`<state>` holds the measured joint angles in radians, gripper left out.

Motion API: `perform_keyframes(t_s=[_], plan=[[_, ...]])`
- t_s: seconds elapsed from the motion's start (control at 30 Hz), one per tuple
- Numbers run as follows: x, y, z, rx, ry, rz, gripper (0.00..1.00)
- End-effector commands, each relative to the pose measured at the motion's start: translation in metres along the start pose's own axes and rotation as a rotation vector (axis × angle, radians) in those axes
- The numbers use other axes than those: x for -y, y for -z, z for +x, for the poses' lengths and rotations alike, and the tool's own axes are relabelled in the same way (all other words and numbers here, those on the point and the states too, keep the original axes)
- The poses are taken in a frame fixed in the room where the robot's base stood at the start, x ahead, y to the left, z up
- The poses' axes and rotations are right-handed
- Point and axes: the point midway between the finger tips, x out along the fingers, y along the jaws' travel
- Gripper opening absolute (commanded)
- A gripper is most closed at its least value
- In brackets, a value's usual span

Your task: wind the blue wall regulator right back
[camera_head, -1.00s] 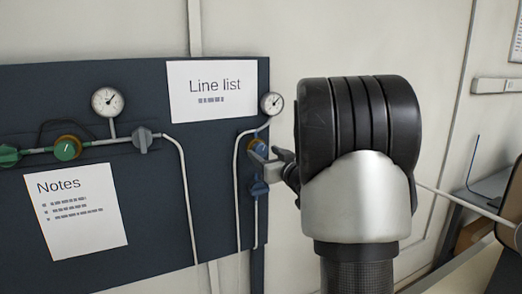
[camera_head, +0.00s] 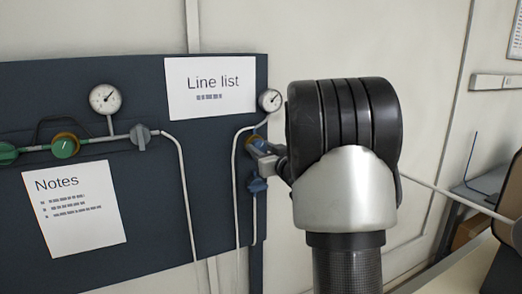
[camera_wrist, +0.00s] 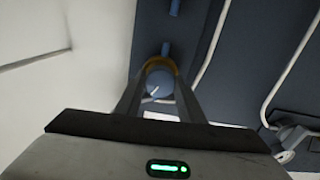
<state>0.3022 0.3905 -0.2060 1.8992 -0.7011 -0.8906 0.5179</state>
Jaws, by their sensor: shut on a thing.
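The blue wall regulator (camera_head: 254,141) is on the right edge of the dark panel, largely hidden by my gripper in the head view. In the wrist view its round blue knob (camera_wrist: 159,83), with a white pointer mark and a brassy ring behind it, sits between my fingers. My gripper (camera_head: 262,157) is shut on the knob, one finger on each side; it also shows in the wrist view (camera_wrist: 158,94). A small round gauge (camera_head: 270,100) is above the regulator. A blue valve handle (camera_head: 257,185) is below it.
The dark panel (camera_head: 90,225) carries a green regulator (camera_head: 65,146), a second gauge (camera_head: 104,98), a grey valve handle (camera_head: 141,136) and thin pipes. Two papers, Line list (camera_head: 210,88) and Notes (camera_head: 80,210), are on it. Pale wall lies right of the panel.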

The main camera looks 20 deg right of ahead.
Motion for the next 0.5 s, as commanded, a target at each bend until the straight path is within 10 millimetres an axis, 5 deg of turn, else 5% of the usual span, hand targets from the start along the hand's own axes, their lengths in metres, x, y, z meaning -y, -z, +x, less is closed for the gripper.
perform_keyframes(t_s=[0.5], plan=[[0.0004, -0.006, -0.0002, -0.003, -0.001, -0.333, 0.13]])
